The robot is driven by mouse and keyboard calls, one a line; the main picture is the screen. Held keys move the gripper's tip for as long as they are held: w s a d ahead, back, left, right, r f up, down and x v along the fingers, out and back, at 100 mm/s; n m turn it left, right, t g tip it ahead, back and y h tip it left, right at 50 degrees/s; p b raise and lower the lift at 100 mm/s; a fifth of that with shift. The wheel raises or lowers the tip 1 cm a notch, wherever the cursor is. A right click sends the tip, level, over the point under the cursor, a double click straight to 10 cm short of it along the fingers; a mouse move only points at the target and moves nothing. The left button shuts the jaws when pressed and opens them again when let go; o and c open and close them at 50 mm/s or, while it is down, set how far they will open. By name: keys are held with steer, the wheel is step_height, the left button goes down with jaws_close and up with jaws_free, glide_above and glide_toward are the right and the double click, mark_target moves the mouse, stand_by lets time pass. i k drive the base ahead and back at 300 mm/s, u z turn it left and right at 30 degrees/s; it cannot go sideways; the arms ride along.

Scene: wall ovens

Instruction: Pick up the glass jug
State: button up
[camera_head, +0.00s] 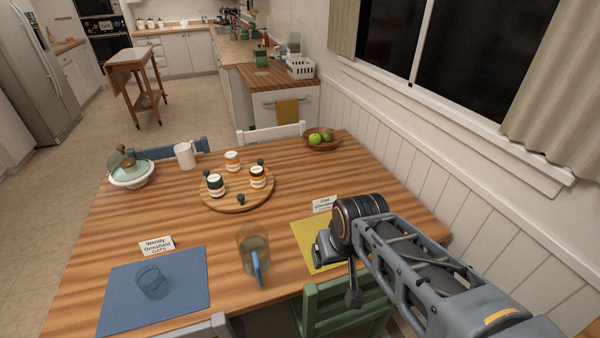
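A clear glass jug (249,245) with a blue handle stands upright near the front edge of the wooden table (330,182), its handle facing the camera. My gripper (352,299) is to the right of the jug, at the end of my arm, over the table's front edge by the yellow placemat (308,246). It is apart from the jug. Its fingers are small and seen edge-on, so I cannot tell whether they are open or shut.
A drinking glass (151,282) stands on the blue placemat (190,305), left of the jug. A round wooden board (238,200) holds several jars. A green chair (342,307) and a grey chair (208,330) are at the front edge. The wood around the jug is mostly clear.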

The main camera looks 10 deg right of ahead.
mark_target(252, 240)
steer(key=u, duration=0.05)
steer(key=k, duration=1)
steer(key=u, duration=2.35)
steer(key=i, duration=1.65)
steer(key=z, duration=3.1)
steer(key=i, duration=0.5)
steer(key=u, duration=0.1)
